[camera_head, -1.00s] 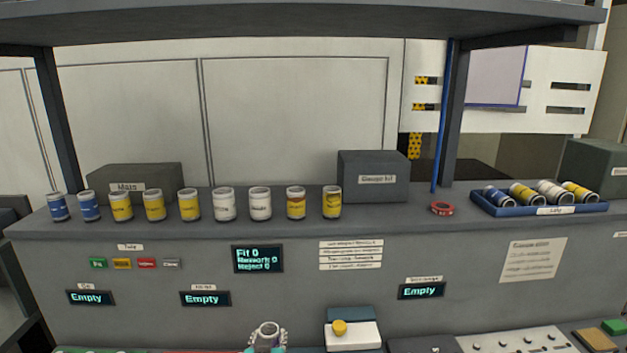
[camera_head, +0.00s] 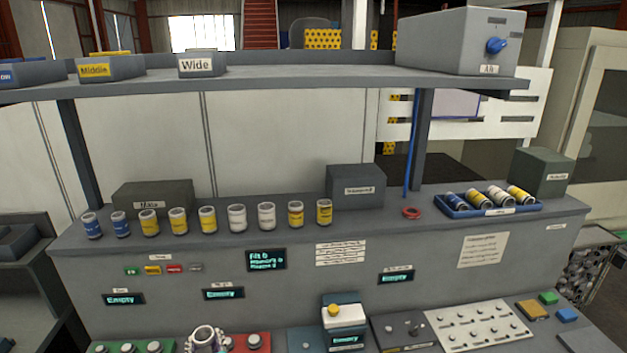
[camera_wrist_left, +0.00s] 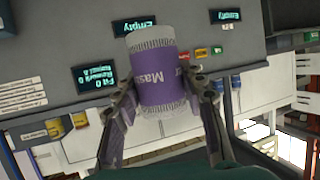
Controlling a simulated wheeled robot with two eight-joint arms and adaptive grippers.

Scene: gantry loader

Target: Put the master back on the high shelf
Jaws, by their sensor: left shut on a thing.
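The master, a purple cylinder (camera_wrist_left: 160,75) with pale knurled ends and a label starting "Mas", is held between the two fingers of my left gripper (camera_wrist_left: 162,110) in the left wrist view. The high shelf (camera_head: 300,88) spans the top of the head view. On it stand grey boxes labelled "Wide" (camera_head: 202,64) and "Middle" (camera_head: 110,68), and another partly cut off (camera_head: 30,73). My right gripper is not in view.
A large grey box with a blue knob (camera_head: 455,42) stands at the high shelf's right end. Several cans line the lower shelf (camera_head: 340,222), with grey boxes behind and a blue tray (camera_head: 490,212) of cans at right. The high shelf is clear between "Wide" and the knob box.

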